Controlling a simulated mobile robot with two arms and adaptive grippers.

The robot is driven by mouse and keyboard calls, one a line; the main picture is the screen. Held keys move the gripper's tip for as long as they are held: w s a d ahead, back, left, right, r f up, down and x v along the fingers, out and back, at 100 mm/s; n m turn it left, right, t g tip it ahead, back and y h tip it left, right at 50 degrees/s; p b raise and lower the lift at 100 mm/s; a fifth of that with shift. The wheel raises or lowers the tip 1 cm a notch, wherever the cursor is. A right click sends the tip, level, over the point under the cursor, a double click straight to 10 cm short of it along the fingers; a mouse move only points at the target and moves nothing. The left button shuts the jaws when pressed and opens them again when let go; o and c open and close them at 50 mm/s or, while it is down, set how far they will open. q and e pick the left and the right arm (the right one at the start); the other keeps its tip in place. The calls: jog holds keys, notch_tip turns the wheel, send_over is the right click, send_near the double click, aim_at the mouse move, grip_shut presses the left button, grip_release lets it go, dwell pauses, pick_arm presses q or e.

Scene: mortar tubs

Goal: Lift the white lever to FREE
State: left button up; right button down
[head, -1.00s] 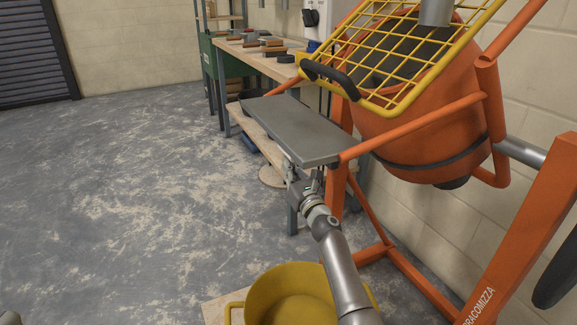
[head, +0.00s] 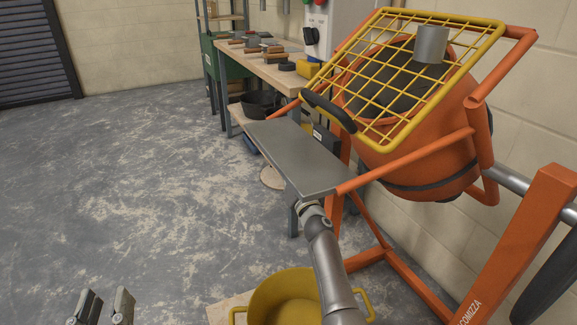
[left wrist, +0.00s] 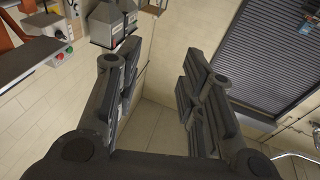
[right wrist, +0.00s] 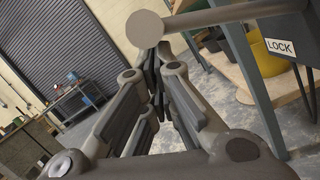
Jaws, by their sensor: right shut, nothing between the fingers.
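The white lever shows in the right wrist view as a pale rod with a round knob (right wrist: 145,29), running right towards a dark box with a LOCK label (right wrist: 279,47). My right gripper (right wrist: 156,70) is shut and empty. Its fingertips appear just below the knob in that picture; I cannot tell whether they touch it. In the head view my right gripper is hidden by the grey chute plate (head: 300,160) of the orange mixer (head: 420,165). My left gripper (head: 105,298) is open and empty at the lower left, also seen in the left wrist view (left wrist: 155,85).
A yellow grid (head: 400,75) covers the mixer mouth. A workbench (head: 262,62) with tools stands behind. The floor to the left is clear.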

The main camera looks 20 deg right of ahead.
pick_arm(q)
jog(key=s+a+f+g+y+p, duration=0.1)
jog(key=s+a+f+g, duration=0.1)
jog(key=f, duration=0.5)
jog(key=s+a+f+g+y+p, duration=0.1)
jog(key=s+f+g+y+p, duration=0.1)
jog(key=s+f+g, duration=0.2)
jog(key=shift+a+f+g, duration=0.4)
jog(key=shift+f+g, duration=1.4)
jog(key=shift+f, duration=0.05)
pick_arm(e)
jog(key=shift+d+r+m+h, duration=0.25)
jog(key=shift+r+m+h, duration=0.35)
jog(key=shift+r+m, duration=0.65)
jog(key=v, duration=1.2)
